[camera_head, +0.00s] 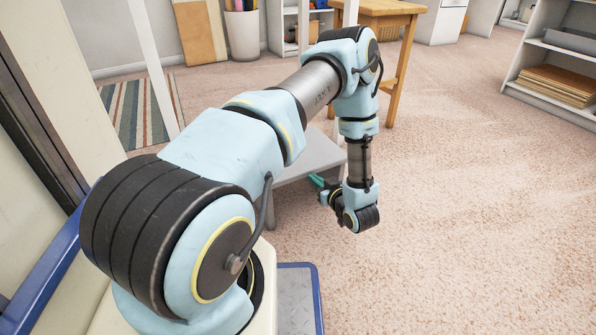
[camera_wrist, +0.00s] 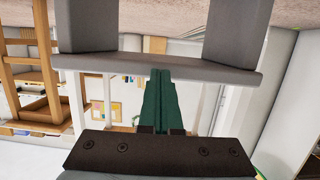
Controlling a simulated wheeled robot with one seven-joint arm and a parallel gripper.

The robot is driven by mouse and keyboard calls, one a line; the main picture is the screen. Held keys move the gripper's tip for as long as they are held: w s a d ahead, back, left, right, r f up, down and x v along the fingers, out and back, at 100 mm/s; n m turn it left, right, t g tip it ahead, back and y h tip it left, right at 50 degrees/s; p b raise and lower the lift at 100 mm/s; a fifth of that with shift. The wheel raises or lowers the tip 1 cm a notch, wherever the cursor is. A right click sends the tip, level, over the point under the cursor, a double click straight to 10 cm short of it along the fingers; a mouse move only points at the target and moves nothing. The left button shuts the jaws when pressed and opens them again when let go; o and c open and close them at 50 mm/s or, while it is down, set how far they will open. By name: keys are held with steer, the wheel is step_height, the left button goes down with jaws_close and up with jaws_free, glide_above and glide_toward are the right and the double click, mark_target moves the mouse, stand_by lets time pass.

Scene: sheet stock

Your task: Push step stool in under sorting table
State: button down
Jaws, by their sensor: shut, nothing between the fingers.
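The grey step stool (camera_head: 312,155) stands on the carpet, partly hidden behind my arm in the head view. In the wrist view, which is upside down, the stool (camera_wrist: 160,65) spans the upper middle, its top edge across the picture and its supports above. My gripper (camera_head: 317,181) is at the near side of the stool, low down. Its green fingers (camera_wrist: 158,75) are together and empty, with tips at the stool's edge; I cannot tell whether they touch. A wooden table (camera_head: 388,8), likely the sorting table, stands beyond the stool at the back; it seems to show in the wrist view (camera_wrist: 35,55).
Open carpet (camera_head: 450,170) lies to the right. A shelf unit (camera_head: 560,60) with boards stands at the far right. A striped rug (camera_head: 140,110), white posts (camera_head: 152,60) and a white bin (camera_head: 241,35) are at the back left.

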mark_target(304, 165)
stand_by(0.4)
